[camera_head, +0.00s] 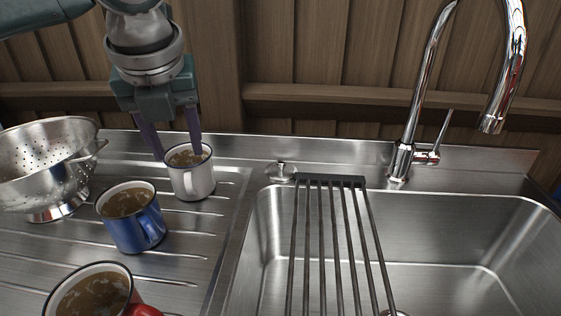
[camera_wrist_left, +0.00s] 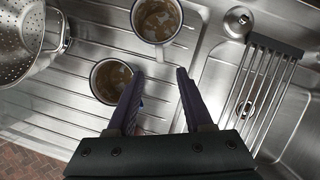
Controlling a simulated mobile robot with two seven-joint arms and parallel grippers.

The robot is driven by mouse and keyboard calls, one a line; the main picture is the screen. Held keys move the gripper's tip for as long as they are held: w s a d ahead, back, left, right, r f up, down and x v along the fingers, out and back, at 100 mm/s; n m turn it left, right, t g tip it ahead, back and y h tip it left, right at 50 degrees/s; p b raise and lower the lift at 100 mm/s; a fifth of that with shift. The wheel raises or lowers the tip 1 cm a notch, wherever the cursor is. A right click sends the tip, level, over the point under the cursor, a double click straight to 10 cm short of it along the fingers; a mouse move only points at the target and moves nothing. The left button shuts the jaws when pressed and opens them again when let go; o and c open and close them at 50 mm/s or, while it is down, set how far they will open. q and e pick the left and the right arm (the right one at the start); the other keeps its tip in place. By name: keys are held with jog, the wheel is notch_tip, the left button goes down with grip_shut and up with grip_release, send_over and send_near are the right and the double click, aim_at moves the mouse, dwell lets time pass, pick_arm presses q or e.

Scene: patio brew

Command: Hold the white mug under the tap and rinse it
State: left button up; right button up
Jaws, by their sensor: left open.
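The white mug (camera_head: 192,183) stands upright on the ribbed drainboard, left of the sink, with brown liquid and pale bits inside. My left gripper (camera_head: 178,155) is open, pointing down at the mug's back left side. In the left wrist view the white mug (camera_wrist_left: 177,38) is at the top, just beyond the spread fingertips (camera_wrist_left: 159,72), its handle pointing toward the gap between them. Nothing is held. The chrome tap (camera_head: 425,85) rises behind the sink, its spout (camera_head: 493,122) hanging over the right side of the basin. No water shows. My right gripper is out of view.
A blue mug (camera_head: 138,232) and a red-handled mug (camera_head: 62,303), both with brown liquid, stand nearer on the drainboard. A metal colander (camera_head: 38,160) is at left. A dark rack (camera_head: 330,182) spans the sink's left part. The sink's right part (camera_head: 470,245) is clear.

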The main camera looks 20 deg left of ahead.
aim_at(187, 176)
pick_arm(q)
jog(key=x, duration=0.4)
jog(key=shift+w+a+f, duration=0.15)
jog(key=shift+a, duration=0.05)
jog(key=b+x, duration=0.1)
jog(key=x, duration=0.4)
jog(key=shift+w+f+b, duration=0.1)
jog(key=shift+w+b, duration=0.05)
jog(key=shift+b, duration=0.25)
grip_shut()
dwell(0.8)
